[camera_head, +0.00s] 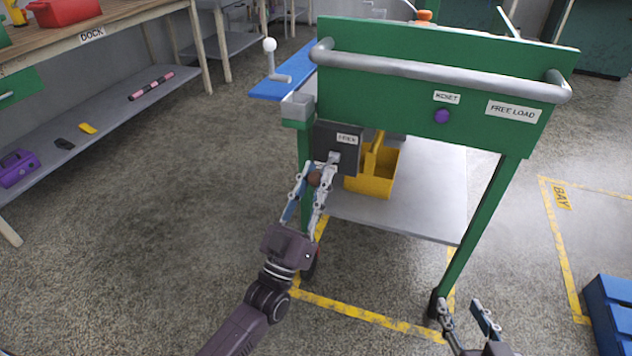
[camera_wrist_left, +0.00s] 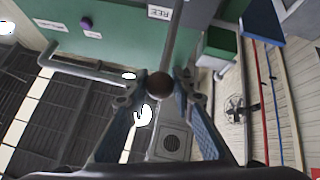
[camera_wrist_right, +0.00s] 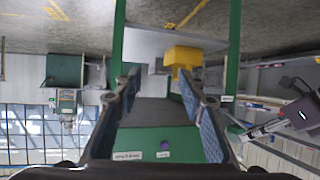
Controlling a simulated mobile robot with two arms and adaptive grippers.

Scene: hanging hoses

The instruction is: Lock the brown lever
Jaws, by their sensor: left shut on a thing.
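The brown lever's round knob (camera_head: 314,180) sits low at the front left of the green cart, below a dark box (camera_head: 336,150) with a small white label. My left gripper (camera_head: 315,174) has its fingers on both sides of the knob and is shut on it. The left wrist view shows the brown knob (camera_wrist_left: 159,85) between the left fingertips (camera_wrist_left: 157,79). The lever's arm is mostly hidden by the fingers. My right gripper (camera_head: 466,306) is open and empty, low at the front right of the cart; its spread fingers (camera_wrist_right: 157,78) show in the right wrist view.
The green cart panel (camera_head: 410,75) carries a grey push bar (camera_head: 440,68) and a purple button (camera_head: 442,116). A yellow bin (camera_head: 372,185) stands on its lower shelf. A white-knobbed lever (camera_head: 270,60) stands by a blue surface. A blue crate (camera_head: 612,310) is at lower right. Left floor is clear.

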